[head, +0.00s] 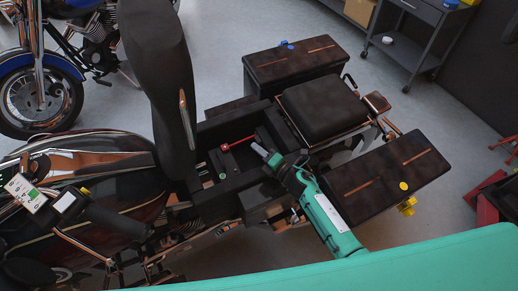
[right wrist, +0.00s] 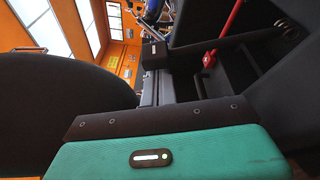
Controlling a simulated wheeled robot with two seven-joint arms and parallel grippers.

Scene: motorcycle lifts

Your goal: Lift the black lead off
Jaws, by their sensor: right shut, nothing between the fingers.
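The motorcycle's open bay (head: 215,160) shows under the raised seat. A red lead (head: 238,143) runs across it; it also shows in the right wrist view (right wrist: 228,28) with a red end block. In that view, a dark lead (right wrist: 228,42) runs to a black end block (right wrist: 155,55), which appears to be the black lead. I cannot make it out clearly in the head view against the dark bay. My right gripper (head: 264,153), on a teal arm, is over the bay's right part, its pale fingertips shut and empty. My left gripper is out of view.
The raised black seat (head: 160,75) stands left of the bay. A dark top case (head: 320,105) and two side cases (head: 295,62) (head: 385,178) flank the rear. Another motorcycle (head: 60,75) stands at back left. A grey cart (head: 420,35) stands at back right, with open floor between.

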